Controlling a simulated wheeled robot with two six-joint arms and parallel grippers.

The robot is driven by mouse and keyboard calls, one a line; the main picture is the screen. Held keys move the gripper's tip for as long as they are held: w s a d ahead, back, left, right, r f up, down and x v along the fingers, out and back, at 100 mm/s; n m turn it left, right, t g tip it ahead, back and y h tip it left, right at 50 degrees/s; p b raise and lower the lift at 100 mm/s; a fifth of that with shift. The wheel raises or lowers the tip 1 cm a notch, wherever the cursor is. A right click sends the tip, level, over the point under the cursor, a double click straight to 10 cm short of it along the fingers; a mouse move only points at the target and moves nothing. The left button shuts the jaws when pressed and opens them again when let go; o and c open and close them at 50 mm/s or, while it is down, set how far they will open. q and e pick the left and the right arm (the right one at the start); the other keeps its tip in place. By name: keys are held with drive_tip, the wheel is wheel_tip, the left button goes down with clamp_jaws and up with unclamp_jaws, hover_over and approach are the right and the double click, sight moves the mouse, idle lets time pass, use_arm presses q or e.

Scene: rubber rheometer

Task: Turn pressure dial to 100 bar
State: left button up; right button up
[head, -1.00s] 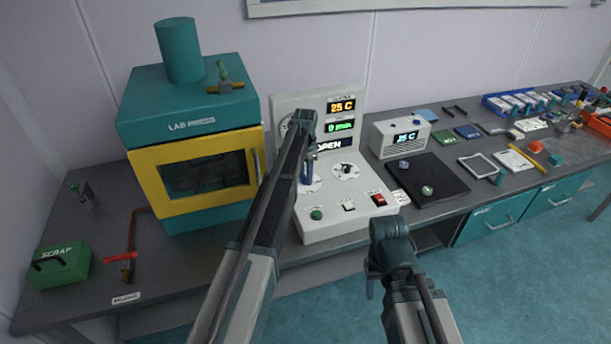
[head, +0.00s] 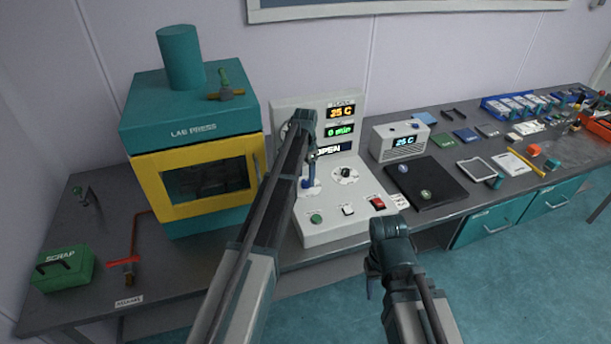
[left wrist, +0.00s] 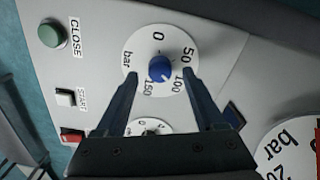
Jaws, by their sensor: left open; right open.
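The pressure dial is a round white scale with a blue knob (left wrist: 160,69), marked bar with 0, 50, 100 and 150, in the left wrist view. The knob's pointer is too small to read surely. My left gripper (left wrist: 162,92) is open, one finger on each side of the dial, and no grip on the knob shows. In the head view my left gripper (head: 309,172) hangs over the left part of the white control panel (head: 335,228), hiding part of this dial. My right gripper (head: 371,280) is low in front of the bench, empty.
A second, black-knobbed dial (head: 346,173) is beside it on the panel. Green, white and red buttons line the front, the red switch (head: 378,203) at right. The yellow-and-teal lab press (head: 195,150) stands left. A small white display box (head: 400,140) stands right.

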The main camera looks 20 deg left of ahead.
sight(305, 181)
use_arm(q)
wheel_tip(305, 181, up, 12)
drive_tip(key=p, duration=1.1)
drive_tip(key=shift+f, duration=0.15)
use_arm(e)
wheel_tip(305, 181, up, 12)
drive_tip(key=shift+f, duration=0.15)
use_arm(q)
drive_tip(key=s+d+f+n+b, duration=0.1)
drive_tip(key=s+d+f+b, duration=0.2)
drive_tip(key=s, duration=0.9)
drive_tip(key=s+d+f+n+b, duration=0.1)
drive_tip(key=s+d+f+b, duration=0.3)
drive_tip(key=s+d, duration=0.4)
drive_tip(key=s+d+f+n+y+b, duration=0.1)
drive_tip(key=s+d+f+b, duration=0.2)
drive_tip(key=s, duration=1.3)
drive_tip(key=d, duration=0.3)
drive_tip(key=shift+s+f+n+b, duration=0.25)
drive_tip(key=shift+n+b, duration=0.15)
use_arm(e)
wheel_tip(305, 181, down, 11)
drive_tip(key=shift+r, duration=0.2)
